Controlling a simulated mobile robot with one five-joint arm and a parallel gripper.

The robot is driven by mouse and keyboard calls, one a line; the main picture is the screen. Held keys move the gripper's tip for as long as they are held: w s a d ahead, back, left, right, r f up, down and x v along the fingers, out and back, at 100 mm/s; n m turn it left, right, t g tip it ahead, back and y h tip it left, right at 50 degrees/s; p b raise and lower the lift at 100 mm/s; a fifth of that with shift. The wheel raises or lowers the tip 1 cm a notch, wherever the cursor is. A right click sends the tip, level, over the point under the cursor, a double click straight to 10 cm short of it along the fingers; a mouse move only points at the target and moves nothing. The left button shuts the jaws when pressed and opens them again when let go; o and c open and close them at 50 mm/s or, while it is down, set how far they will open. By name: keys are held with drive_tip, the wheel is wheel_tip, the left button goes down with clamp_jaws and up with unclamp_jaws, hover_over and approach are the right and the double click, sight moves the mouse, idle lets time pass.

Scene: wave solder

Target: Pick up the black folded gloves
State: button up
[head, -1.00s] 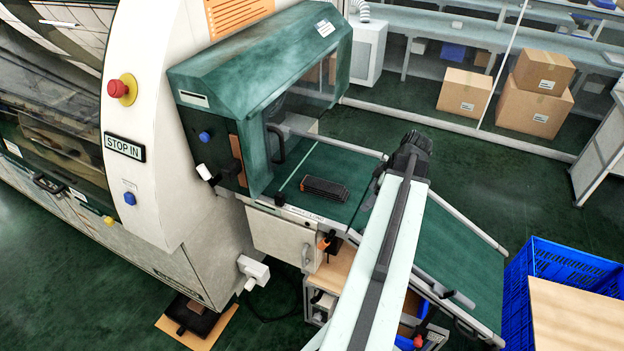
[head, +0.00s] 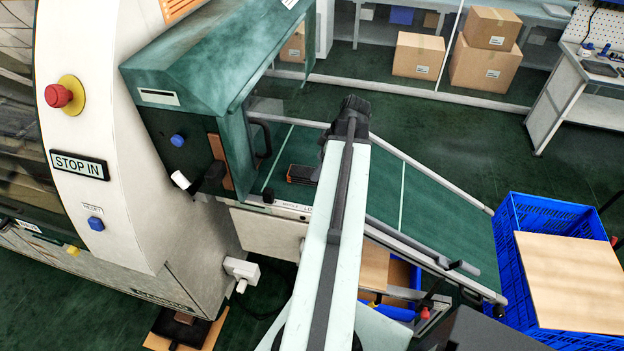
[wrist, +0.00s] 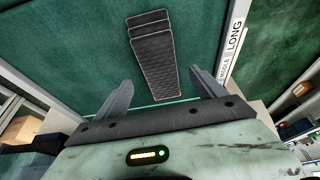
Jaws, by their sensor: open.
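The black folded gloves (wrist: 152,50) lie flat on the green conveyor belt (wrist: 85,40), with a quilted surface and layered folds at the far end. In the head view the gloves (head: 301,174) sit just outside the green machine hood, partly hidden behind my arm. The gloves' near end lies between the two fingers in that picture, and the rest extends beyond the fingertips. I cannot tell the height of the fingers above the belt. My arm hides the fingers in the head view.
The green hood (head: 215,70) stands left of the gloves. Metal rails (head: 430,180) edge the belt, which slopes right toward a blue crate (head: 515,270) with a board on it. A white label strip (wrist: 231,40) lies along the belt's right edge in the wrist view.

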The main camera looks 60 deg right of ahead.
drive_tip(key=b+x, duration=0.5)
drive_tip(key=shift+s+f, duration=0.25)
drive_tip(key=shift+r, duration=0.2)
drive_tip(key=c, duration=1.5)
drive_tip(key=shift+o, duration=0.2)
drive_tip(key=shift+r, duration=0.15)
